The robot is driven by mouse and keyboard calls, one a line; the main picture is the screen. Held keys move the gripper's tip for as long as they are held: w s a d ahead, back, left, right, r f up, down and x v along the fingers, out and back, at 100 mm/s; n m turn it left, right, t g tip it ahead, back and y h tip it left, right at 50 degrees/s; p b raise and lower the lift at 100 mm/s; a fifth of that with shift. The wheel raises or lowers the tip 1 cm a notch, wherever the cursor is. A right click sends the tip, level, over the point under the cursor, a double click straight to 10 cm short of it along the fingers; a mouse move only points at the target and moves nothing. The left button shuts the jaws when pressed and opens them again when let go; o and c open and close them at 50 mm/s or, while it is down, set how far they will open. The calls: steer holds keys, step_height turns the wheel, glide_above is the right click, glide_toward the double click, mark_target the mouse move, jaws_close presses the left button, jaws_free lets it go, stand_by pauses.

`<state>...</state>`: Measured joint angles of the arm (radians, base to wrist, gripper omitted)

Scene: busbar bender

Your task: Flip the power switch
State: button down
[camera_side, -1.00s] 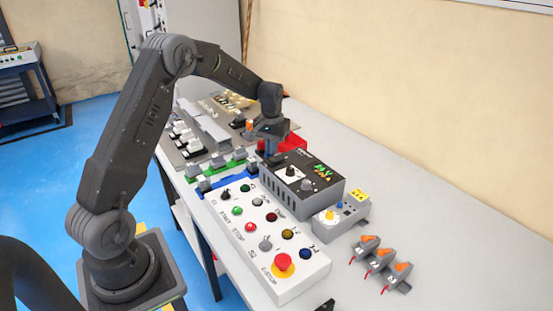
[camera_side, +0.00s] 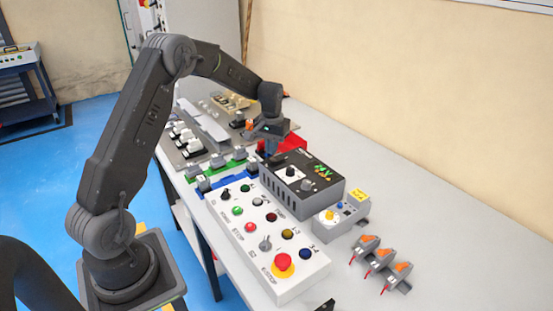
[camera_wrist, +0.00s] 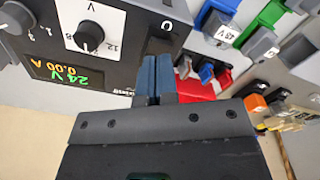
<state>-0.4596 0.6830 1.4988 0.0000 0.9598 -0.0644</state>
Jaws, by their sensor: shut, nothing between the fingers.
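The dark power supply box (camera_side: 292,193) stands on the bench behind the white control panel. In the wrist view the power supply (camera_wrist: 115,45) shows a lit display (camera_wrist: 68,77) reading 24 V and 0.00 A, a voltage knob (camera_wrist: 88,36) and a "0" mark near its right end. A dark piece (camera_wrist: 160,46), probably the power switch, shows just beyond my fingertips and is mostly hidden by them. My gripper (camera_side: 270,151) is shut and empty, pointing down over the box's far end. Its blue fingertips (camera_wrist: 157,62) are together; I cannot tell whether they touch the switch.
Blue and green rails with grey terminals (camera_side: 218,160) lie to the left. The white control panel (camera_side: 240,230) and a small grey box (camera_side: 345,215) are nearer.

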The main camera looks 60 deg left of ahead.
mark_target(272, 160)
steer(key=shift+f, duration=1.35)
stand_by(0.8)
steer(key=shift+r, duration=3.55)
steer(key=s+d+r+m+t, duration=0.3)
steer(key=s+d+r, duration=0.8)
steer(key=d+r, duration=0.3)
steer(key=s+d+m+t, duration=0.1)
steer(key=s+d, duration=0.3)
steer(key=s, duration=0.4)
steer(key=s+d+f+m+t, duration=0.1)
steer(key=s+d, duration=0.3)
steer(key=s, duration=0.4)
steer(key=shift+d+m+t, duration=0.3)
steer(key=shift+d+m, duration=0.1)
steer(key=shift+m, duration=0.1)
